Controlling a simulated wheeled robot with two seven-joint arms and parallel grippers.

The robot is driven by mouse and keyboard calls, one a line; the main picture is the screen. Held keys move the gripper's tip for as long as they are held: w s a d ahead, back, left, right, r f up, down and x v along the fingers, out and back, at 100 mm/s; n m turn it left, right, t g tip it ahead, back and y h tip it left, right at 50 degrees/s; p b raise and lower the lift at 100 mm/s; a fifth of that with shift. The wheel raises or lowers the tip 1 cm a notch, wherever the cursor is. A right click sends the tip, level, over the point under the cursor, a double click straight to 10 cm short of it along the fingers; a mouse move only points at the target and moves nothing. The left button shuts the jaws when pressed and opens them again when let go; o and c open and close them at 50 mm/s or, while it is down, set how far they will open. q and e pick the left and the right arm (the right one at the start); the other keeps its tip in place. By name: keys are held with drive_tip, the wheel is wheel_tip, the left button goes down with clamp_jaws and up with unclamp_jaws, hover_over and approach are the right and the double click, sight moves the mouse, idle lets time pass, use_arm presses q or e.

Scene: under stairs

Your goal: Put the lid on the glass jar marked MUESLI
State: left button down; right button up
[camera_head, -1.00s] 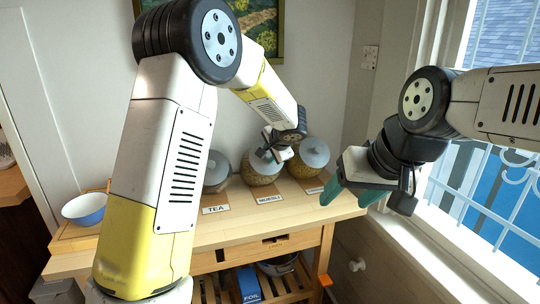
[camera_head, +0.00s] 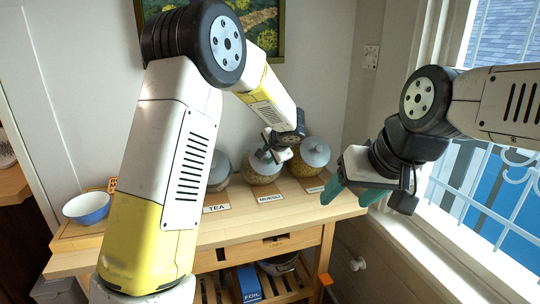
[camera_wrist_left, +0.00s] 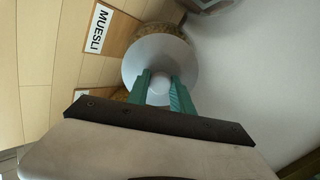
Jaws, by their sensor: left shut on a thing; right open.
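The glass jar marked MUESLI (camera_head: 262,177) stands on the wooden table, between two other jars, with its label (camera_head: 269,198) in front. My left gripper (camera_head: 272,154) is over this jar and shut on the knob of a round grey lid (camera_wrist_left: 135,66). In the left wrist view the green fingertips (camera_wrist_left: 160,84) are on both sides of the pale knob, and the lid covers most of the jar (camera_wrist_left: 180,34). I cannot tell whether the lid touches the rim. My right gripper (camera_head: 352,192) is open and empty, right of the table.
The TEA jar (camera_head: 218,172) stands close on the left and another lidded jar (camera_head: 314,153) close on the right. A blue bowl (camera_head: 87,208) sits on a tray at the table's left. A window is on the right. The table's front strip (camera_head: 290,219) is clear.

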use_arm(q)
drive_tip(key=c, duration=0.6)
unclamp_jaws()
drive_tip(key=shift+o, duration=0.2)
drive_tip(key=shift+v, duration=3)
